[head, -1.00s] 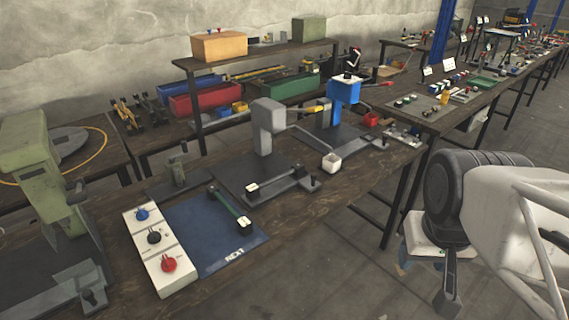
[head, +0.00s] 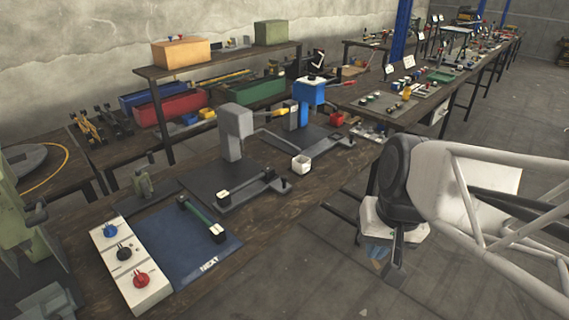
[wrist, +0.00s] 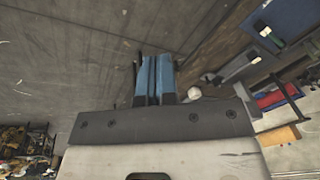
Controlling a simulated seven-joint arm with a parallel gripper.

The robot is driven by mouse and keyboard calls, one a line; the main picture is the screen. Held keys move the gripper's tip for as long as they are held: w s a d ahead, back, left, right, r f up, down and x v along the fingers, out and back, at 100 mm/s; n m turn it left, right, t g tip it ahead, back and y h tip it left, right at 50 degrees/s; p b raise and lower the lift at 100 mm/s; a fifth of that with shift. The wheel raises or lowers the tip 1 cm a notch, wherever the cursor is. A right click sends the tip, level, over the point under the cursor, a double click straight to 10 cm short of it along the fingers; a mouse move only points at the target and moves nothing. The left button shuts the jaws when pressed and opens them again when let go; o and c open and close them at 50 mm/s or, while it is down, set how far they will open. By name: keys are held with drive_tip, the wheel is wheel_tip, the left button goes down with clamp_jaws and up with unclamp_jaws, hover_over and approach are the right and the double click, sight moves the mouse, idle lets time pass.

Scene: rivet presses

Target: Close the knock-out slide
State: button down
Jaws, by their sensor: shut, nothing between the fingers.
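The grey press (head: 236,128) stands on the bench, with a grey slide bar (head: 240,193) low at its front and a small dark knob (head: 284,184) at the right end. The blue press (head: 311,92) behind has a similar grey bar (head: 328,146) at its base. The green press (head: 14,215) is cut off at the left edge. I cannot tell which bar is the knock-out slide. My gripper (head: 378,258) hangs right of the bench, apart from the presses. Its blue fingers (wrist: 153,72) are shut and empty in the wrist view.
A white panel with coloured knobs (head: 124,252) and a blue mat (head: 178,262) lie at the front. The floor (head: 305,270) between bench and arm is clear.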

sight(286, 180)
drive_tip(key=w+a+f+m+y, duration=0.3)
drive_tip(key=w+m+y, duration=0.1)
drive_tip(key=w, duration=0.3)
drive_tip(key=w+a+f+m+y, duration=0.3)
drive_tip(key=w+m+y, duration=0.1)
drive_tip(key=w, duration=0.4)
drive_tip(key=w+a+f+m+y, duration=0.4)
drive_tip(key=w, duration=0.3)
drive_tip(key=w+d+f+m+t, duration=0.4)
drive_tip(key=w+f+m+t, duration=0.1)
drive_tip(key=w+f, duration=0.3)
drive_tip(key=w+d+f+m+t, duration=0.3)
drive_tip(key=w+f+m+t, duration=0.3)
drive_tip(key=w, duration=0.5)
drive_tip(key=f+m, duration=0.2)
drive_tip(key=shift+d+m+h, duration=0.3)
drive_tip(key=shift+d, duration=0.05)
drive_tip(key=shift+a, duration=0.15)
drive_tip(key=x, duration=1.3)
drive_tip(key=shift+w+a, duration=0.25)
drive_tip(key=shift+w, duration=0.05)
